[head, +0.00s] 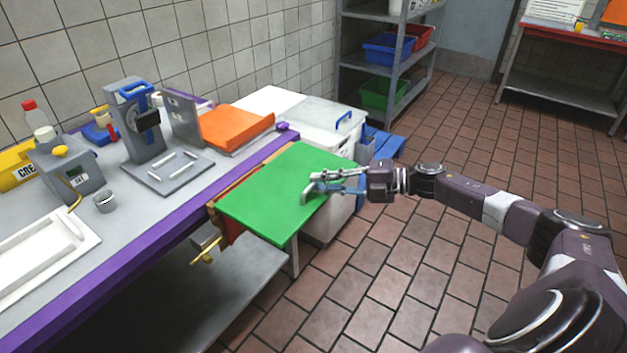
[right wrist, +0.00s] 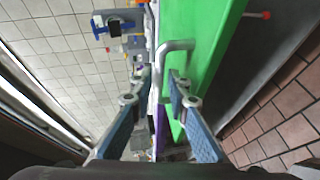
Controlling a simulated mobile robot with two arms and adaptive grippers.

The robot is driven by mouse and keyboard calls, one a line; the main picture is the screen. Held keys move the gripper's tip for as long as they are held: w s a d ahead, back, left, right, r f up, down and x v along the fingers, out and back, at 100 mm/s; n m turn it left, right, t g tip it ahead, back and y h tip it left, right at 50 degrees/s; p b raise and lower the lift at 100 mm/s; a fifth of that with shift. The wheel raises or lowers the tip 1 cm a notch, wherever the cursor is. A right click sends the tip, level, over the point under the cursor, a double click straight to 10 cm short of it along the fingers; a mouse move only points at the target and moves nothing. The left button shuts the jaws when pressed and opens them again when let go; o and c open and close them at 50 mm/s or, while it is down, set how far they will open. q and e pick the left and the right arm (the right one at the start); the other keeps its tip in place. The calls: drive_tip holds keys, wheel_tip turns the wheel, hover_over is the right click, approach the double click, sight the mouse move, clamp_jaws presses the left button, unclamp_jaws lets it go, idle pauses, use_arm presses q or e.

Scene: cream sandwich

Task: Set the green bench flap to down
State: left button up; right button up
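The green bench flap (head: 270,195) sticks out from the front edge of the bench, its top roughly level with the worktop. A grey bar handle (head: 304,195) sits near its right edge. My right gripper (head: 318,181) is at this handle, reaching in from the right. In the right wrist view the fingers of my right gripper (right wrist: 159,76) are apart, with the bent handle (right wrist: 178,45) running between them beside the green flap (right wrist: 205,45). The bar does not look clamped. My left gripper is not in view.
The purple-edged bench (head: 150,262) holds an orange box (head: 236,128), a grey press (head: 140,120) and a white tray (head: 40,262). A brass-coloured part (head: 205,255) hangs below the flap. A white bin (head: 325,232) stands behind it. The tiled floor (head: 400,290) in front is clear.

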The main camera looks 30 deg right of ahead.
drive_tip(key=shift+x, duration=1.05)
drive_tip(key=shift+f, duration=0.1)
drive_tip(key=shift+c, duration=0.4)
clamp_jaws()
